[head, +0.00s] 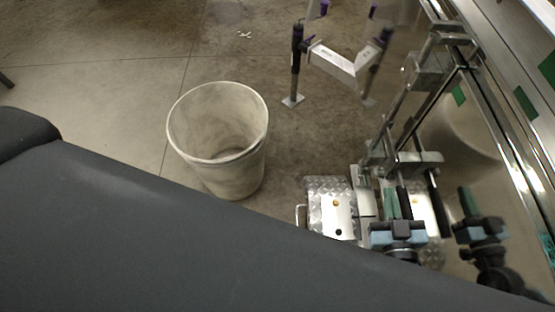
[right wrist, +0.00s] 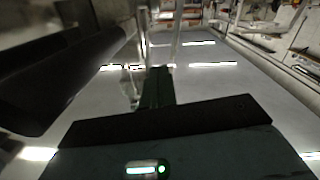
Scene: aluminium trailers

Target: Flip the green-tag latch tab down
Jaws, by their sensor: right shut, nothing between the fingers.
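My right gripper (head: 388,190) is shut and empty, its green fingers together and pointing up the picture, low beside the trailer's shiny side. Its fingers also show in the right wrist view (right wrist: 157,72). Metal latch hardware (head: 400,160) with bars and a black-gripped lever (head: 404,202) is at the trailer's side, close to the fingers; I cannot tell whether they touch. Green tags (head: 459,95) (head: 525,103) show on the trailer side. Which small part is the latch tab, and its position, I cannot make out. My left gripper is not in view.
A pale, worn bin (head: 218,140) stands on the concrete floor, left of the latch hardware. A metal stand (head: 335,62) with purple-topped posts is farther back. A tread-plate box (head: 328,205) lies just left of my gripper. The trailer's polished side (head: 470,150) mirrors my gripper.

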